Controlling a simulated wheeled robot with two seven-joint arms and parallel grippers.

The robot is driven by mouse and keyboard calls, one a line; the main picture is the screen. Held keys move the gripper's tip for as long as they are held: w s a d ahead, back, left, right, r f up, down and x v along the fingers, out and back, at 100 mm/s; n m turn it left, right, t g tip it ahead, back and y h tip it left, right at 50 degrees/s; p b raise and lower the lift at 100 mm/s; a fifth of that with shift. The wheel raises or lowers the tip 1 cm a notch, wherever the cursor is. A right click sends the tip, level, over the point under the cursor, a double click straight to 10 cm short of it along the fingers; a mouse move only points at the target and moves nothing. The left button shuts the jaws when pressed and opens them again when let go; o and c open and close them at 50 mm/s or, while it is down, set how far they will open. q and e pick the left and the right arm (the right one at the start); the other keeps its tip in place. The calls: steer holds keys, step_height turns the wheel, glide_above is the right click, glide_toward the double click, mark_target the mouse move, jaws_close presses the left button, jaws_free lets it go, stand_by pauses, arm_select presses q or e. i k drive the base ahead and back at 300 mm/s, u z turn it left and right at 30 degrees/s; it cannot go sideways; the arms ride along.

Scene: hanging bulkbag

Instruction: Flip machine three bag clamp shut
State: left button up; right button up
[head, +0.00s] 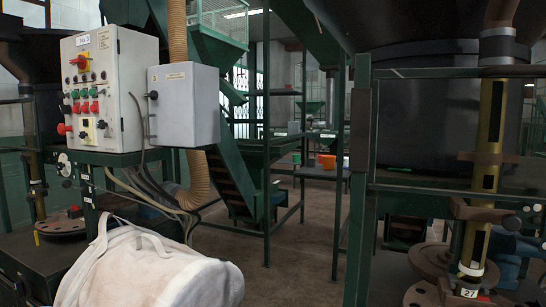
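A white control panel (101,88) with red, green and yellow controls stands at the left. A small label on its top edge is too small to read surely. A whitish fabric bulk bag (150,272) with a strap loop fills the lower left, partly cut off by the bottom edge. I cannot make out a bag clamp for certain, nor tell whether one is open or shut. Neither of my grippers shows in this view.
A grey box (184,104) is beside the panel, with cables hanging below. Green frame posts (358,190) and a brass-coloured column (489,140) on a round flange stand at the right. A green hopper machine (240,170) stands mid-room. Bare floor (290,255) lies between.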

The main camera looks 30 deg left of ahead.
mark_target(67, 183)
steer(key=u, duration=2.05)
steer(key=i, duration=0.85)
steer(key=u, duration=0.4)
steer(key=i, duration=0.9)
steer(key=u, duration=0.45)
